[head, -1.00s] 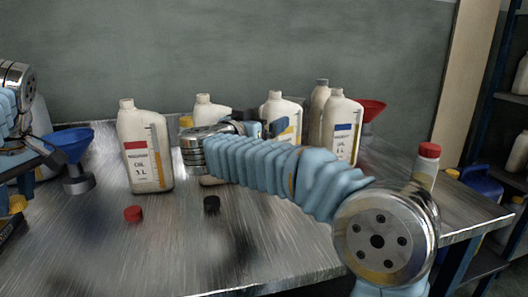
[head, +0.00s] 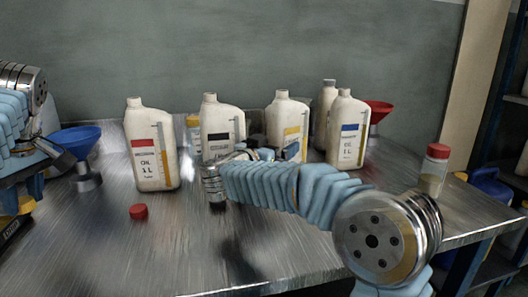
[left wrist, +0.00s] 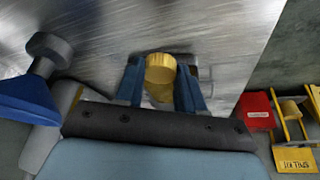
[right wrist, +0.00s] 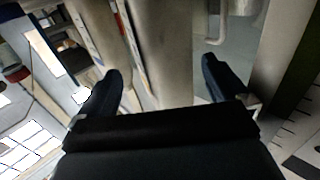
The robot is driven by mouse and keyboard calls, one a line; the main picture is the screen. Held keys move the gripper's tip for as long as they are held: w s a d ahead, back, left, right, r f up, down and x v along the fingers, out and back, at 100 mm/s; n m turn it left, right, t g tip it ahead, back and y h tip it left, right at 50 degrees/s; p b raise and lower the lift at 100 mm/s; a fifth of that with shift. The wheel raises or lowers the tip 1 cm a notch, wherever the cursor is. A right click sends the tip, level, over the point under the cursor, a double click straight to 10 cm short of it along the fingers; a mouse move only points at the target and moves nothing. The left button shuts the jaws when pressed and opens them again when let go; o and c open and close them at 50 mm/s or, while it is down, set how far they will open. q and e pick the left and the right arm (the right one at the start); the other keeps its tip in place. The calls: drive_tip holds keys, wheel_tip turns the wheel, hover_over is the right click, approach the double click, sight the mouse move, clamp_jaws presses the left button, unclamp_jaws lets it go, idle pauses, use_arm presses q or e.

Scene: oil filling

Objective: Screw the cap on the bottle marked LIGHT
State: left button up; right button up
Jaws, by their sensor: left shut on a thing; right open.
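Oil bottles stand in a row, with red (head: 152,150), black (head: 222,118), yellow (head: 289,108) and blue (head: 346,125) labels. I cannot read which is LIGHT. My left gripper is at the left edge of the head view; in the left wrist view (left wrist: 161,88) it is shut on a yellow cap (left wrist: 160,68), over the table. My right gripper is partly hidden behind its wrist, in front of the yellow-label bottle. In the right wrist view (right wrist: 162,78) it is open, with a pale bottle-like surface (right wrist: 160,45) beyond its fingers; contact is unclear.
A red cap (head: 138,211) lies on the metal table (head: 150,260). A blue funnel (head: 75,140) stands at left, a red funnel (head: 378,110) behind the bottles. A red-capped jar (head: 434,170) is at the right edge. The front of the table is mostly clear.

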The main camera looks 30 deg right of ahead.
sight(284, 138)
drive_tip(key=x, duration=0.5)
drive_tip(key=c, duration=1.8)
drive_tip(key=shift+r, duration=0.1)
